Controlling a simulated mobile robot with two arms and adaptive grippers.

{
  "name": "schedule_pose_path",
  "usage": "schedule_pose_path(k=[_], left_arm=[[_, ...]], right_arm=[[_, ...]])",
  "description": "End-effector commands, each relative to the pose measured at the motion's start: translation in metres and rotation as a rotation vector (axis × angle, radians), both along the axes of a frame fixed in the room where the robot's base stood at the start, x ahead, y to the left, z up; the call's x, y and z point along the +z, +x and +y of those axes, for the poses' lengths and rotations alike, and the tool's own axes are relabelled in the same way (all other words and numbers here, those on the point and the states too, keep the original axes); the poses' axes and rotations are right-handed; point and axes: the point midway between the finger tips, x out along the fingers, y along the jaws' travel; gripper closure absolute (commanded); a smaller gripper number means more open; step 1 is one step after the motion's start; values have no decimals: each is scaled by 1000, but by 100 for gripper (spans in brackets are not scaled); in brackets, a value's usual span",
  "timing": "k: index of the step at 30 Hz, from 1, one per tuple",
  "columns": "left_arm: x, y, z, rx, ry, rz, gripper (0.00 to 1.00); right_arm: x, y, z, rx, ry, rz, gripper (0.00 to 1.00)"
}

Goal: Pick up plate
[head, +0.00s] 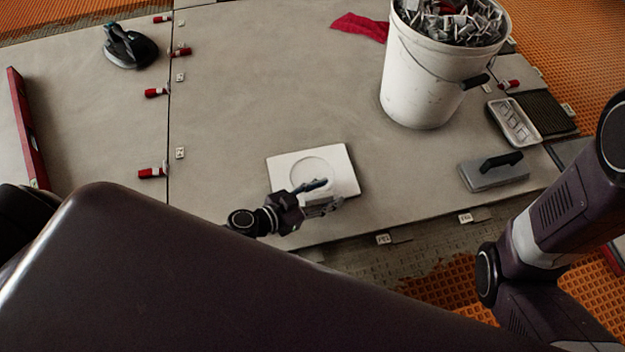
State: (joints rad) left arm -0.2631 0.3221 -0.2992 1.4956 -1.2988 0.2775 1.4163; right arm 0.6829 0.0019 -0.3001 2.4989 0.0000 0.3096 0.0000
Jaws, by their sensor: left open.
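The plate (343,165) is a white, roughly square piece with a round recess in its middle. It lies flat on the large grey tile, near the tile's front edge. My left gripper (325,194) is open over the plate's front edge, with its fingers pointing right. The gripper hides part of the plate's front side. Whether the fingers touch the plate cannot be told. My right arm shows at the right edge, but its gripper is out of view.
A white bucket (410,85) full of grey clips stands behind right. A grey float (493,176) and a tray (513,122) lie right. A red cloth (362,27), a dark suction tool (128,46) and a red level (27,130) lie farther off. Tile left of the plate is clear.

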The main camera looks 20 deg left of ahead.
Motion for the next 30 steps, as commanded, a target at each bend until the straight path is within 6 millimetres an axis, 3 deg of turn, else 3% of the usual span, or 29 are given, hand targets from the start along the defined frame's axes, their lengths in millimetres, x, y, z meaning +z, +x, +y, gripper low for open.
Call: schedule_pose_path(k=[10,22,30], left_arm=[[-3,7,-5,1,-1,2,57],[-4,7,-5,0,0,1,100],[-4,7,-5,0,1,1,100]], right_arm=[[-1,-4,0,0,-1,-11,70],[-1,-5,0,0,-1,-12,70],[-1,-5,0,0,-1,-12,70]])
